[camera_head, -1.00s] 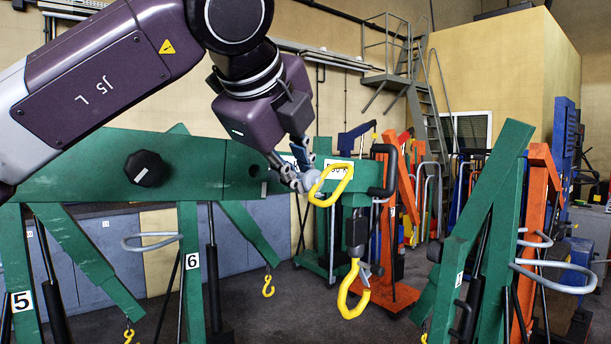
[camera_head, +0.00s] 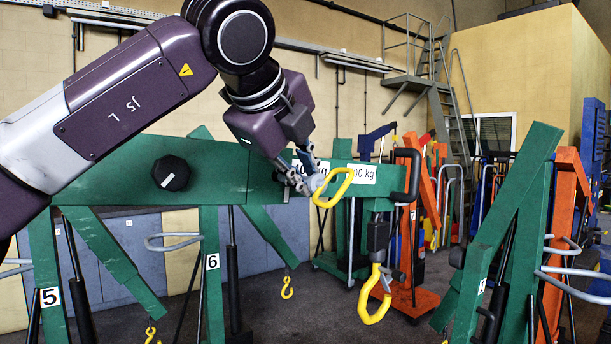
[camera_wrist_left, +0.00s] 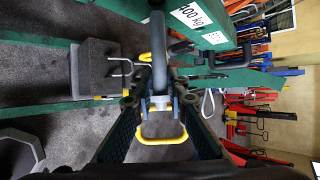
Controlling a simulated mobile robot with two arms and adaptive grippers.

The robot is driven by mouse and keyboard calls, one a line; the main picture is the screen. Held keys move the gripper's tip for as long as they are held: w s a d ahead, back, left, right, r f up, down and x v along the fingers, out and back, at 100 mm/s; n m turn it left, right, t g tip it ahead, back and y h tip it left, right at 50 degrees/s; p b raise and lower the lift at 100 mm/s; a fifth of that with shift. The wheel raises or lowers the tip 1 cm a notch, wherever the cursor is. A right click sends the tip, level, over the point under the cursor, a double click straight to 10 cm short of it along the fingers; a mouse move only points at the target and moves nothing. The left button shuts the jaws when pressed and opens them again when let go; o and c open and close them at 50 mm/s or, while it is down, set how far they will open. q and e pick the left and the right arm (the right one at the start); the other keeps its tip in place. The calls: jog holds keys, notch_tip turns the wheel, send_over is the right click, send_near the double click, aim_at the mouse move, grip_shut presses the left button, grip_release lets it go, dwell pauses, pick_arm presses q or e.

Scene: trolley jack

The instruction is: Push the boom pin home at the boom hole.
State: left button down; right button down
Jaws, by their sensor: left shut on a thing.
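My left gripper (camera_head: 303,182) is shut on the boom pin, which has a yellow loop handle (camera_head: 333,188). In the left wrist view the gripper (camera_wrist_left: 158,98) holds a grey part of the pin, with the yellow loop (camera_wrist_left: 162,139) below it. The boom hole cannot be made out clearly; the gripper covers part of the boom face there. I cannot tell whether the pin tip touches the boom. My right gripper is in neither view.
A black knob (camera_head: 171,173) sticks out of the boom at left. A yellow hook (camera_head: 376,295) hangs below the boom end. Another green crane (camera_head: 495,235) stands at right, with orange jacks behind. Grey cabinets (camera_head: 130,248) line the back wall.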

pick_arm(q)
jog(key=shift+b, duration=0.7)
dwell(1.2)
jog(key=shift+w+a+r, duration=0.1)
jog(key=shift+w+a, duration=0.05)
jog(key=shift+w, duration=0.05)
dwell(0.3)
jog(key=shift+w+a, duration=0.2)
jog(key=shift+w, duration=0.1)
jog(key=shift+w+a+p, duration=0.4)
jog(key=shift+w+a, duration=0.15)
jog(key=shift+w, duration=0.2)
jog(key=shift+w+a+p, duration=0.35)
jog(key=shift+w+a, duration=0.2)
jog(key=shift+w, duration=0.2)
jog(key=shift+w+a+p, duration=0.45)
jog(key=shift+w+a, duration=0.15)
jog(key=shift+w, duration=0.2)
jog(key=shift+w+a+p, duration=0.4)
jog(key=shift+w+a, duration=0.2)
jog(key=shift+w, duration=0.2)
jog(key=c, duration=1.8)
grip_release()
